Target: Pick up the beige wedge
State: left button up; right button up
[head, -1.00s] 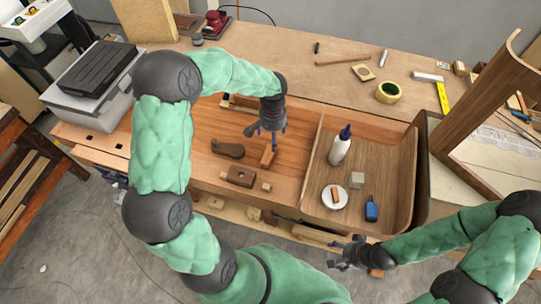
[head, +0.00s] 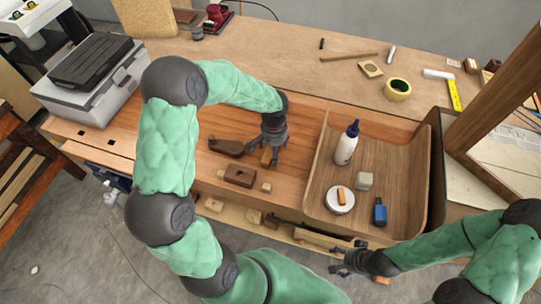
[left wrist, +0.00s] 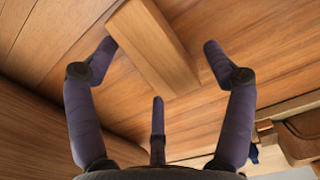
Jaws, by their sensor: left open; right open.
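The beige wedge (head: 266,157) is a small wooden piece lying in the wooden recess of the bench, left of the curved tray. In the left wrist view the wedge (left wrist: 152,45) lies slantwise between the spread fingers. My left gripper (head: 271,158) is open above the wedge and partly hides it in the head view; in the left wrist view its fingertips (left wrist: 158,62) stand on either side of the wedge with gaps. I cannot tell their exact height. My right gripper (head: 345,263) is open and empty in front of the bench, away from the wedge.
Close to the wedge are a dark wooden plane (head: 227,147), a block with a hole (head: 240,175) and a small cube (head: 266,188). The curved tray (head: 395,150) holds a white glue bottle (head: 346,148), a round tin (head: 339,203), a grey block (head: 364,181) and a blue bottle (head: 380,212).

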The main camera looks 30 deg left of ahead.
pick_arm(q)
jog(key=shift+c, duration=1)
jog(key=c, duration=1.1)
jog(key=shift+r, duration=0.15)
